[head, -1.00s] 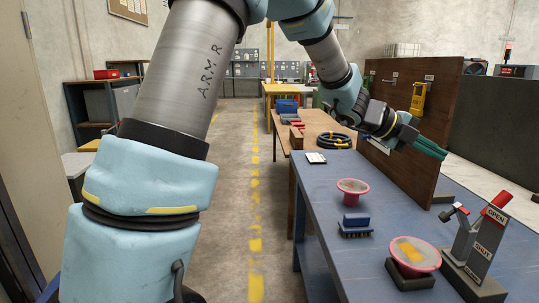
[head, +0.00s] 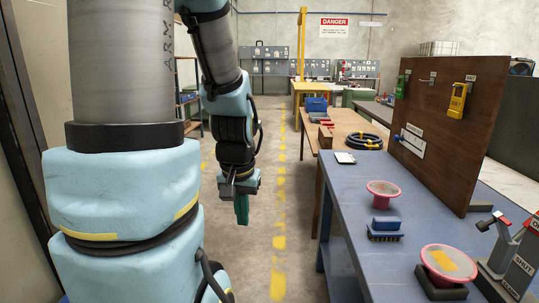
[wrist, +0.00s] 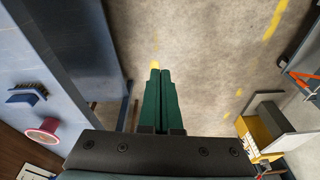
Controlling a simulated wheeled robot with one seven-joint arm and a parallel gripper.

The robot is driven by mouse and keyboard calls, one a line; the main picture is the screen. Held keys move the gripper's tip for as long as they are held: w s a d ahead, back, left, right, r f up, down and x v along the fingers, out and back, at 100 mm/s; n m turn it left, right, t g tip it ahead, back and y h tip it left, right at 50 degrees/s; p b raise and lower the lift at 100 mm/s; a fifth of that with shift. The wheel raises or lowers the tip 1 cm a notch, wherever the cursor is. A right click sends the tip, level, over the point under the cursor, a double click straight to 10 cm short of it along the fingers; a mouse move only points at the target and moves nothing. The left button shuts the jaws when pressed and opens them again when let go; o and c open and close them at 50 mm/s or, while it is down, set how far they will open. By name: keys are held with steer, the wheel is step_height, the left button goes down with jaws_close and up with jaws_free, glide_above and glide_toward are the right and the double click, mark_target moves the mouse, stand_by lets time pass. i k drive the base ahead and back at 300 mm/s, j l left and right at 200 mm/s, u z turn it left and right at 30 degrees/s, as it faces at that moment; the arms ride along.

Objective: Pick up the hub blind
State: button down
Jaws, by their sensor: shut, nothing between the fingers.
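Two pink-red flanged pieces are on the blue table; I cannot tell for sure which is the hub blind. The smaller pink flanged piece (head: 383,193) stands upright on the tabletop, wide rim up, with a pale top. It also shows in the wrist view at the lower left (wrist: 44,134). The larger pink-rimmed disc (head: 448,263), with a yellow patch on its face, rests tilted on a dark block nearer me. My gripper (head: 242,210) points down over the floor, left of the table and apart from both pieces. Its green fingers (wrist: 160,73) are shut and empty.
A blue brush (head: 384,229) lies between the two pieces on the blue table (head: 340,195). A lever clamp with red handles (head: 510,255) stands at the right. A brown upright board (head: 450,130) borders the table's far side. The aisle floor is clear.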

mark_target(447, 265)
steer(key=z, duration=0.5)
steer(key=i+j+z, duration=0.45)
steer(key=z, duration=0.25)
steer(key=i+j+z, duration=0.15)
steer(key=j+z, duration=0.15)
steer(key=j, duration=0.15)
steer(key=i+j, duration=0.15)
steer(key=j, duration=0.25)
steer(key=i+j+z, duration=0.1)
steer(key=j, duration=0.25)
steer(key=i+j, duration=0.15)
steer(key=j, duration=0.25)
steer(key=i+j+z, duration=0.1)
steer(key=j, duration=0.3)
steer(key=i+j, duration=0.15)
steer(key=j, duration=0.25)
steer(key=i+j+z, duration=0.1)
steer(key=j, duration=0.25)
steer(key=l, duration=0.3)
steer(key=i+l, duration=0.1)
steer(key=l, duration=0.15)
